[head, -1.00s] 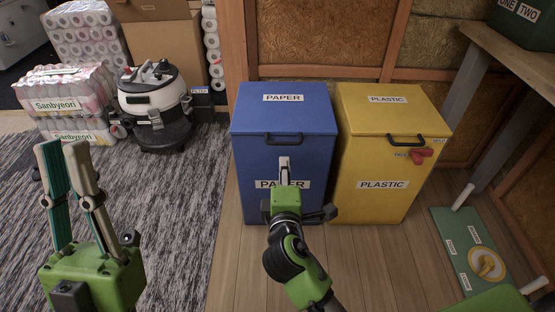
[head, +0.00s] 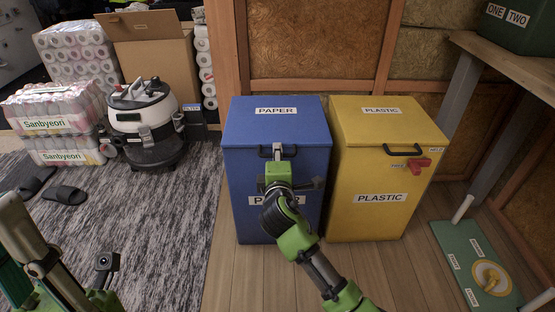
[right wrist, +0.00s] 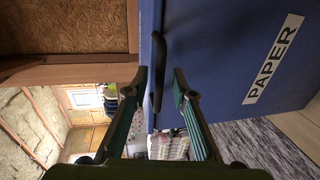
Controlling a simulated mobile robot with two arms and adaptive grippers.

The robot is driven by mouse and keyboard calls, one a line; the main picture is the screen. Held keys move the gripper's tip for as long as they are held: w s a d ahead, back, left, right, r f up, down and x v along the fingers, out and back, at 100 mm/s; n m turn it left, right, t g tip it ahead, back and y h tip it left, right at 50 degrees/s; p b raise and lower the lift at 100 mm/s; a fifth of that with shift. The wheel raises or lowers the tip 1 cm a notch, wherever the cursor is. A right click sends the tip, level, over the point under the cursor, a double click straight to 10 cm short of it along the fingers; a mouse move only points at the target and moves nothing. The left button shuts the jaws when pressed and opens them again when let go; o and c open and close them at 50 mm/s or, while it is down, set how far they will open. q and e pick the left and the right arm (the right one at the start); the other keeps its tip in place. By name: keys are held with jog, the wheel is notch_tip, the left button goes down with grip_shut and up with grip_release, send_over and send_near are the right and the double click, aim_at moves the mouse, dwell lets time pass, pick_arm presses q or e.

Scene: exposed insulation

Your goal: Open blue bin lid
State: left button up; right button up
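The blue bin (head: 240,190), labelled PAPER, stands upright on the wood floor with its lid (head: 275,127) shut. A black handle (head: 265,151) sits at the lid's front edge; it also shows in the right wrist view (right wrist: 158,60). My right gripper (head: 278,152) is at the front of this handle and hides part of it. In the right wrist view its two fingers (right wrist: 160,75) are apart, with part of the handle between the fingertips; I cannot tell whether they touch it. My left gripper (head: 20,245) is at the lower left, empty, fingers apart, partly cut off.
A yellow PLASTIC bin (head: 345,170) with a red object (head: 418,165) on its front stands right beside the blue bin. A vacuum (head: 145,120) and paper packs (head: 55,112) stand left. A green board (head: 475,265) lies right, near a table (head: 510,60).

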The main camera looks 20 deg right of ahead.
jog(key=shift+w, duration=0.15)
grip_shut()
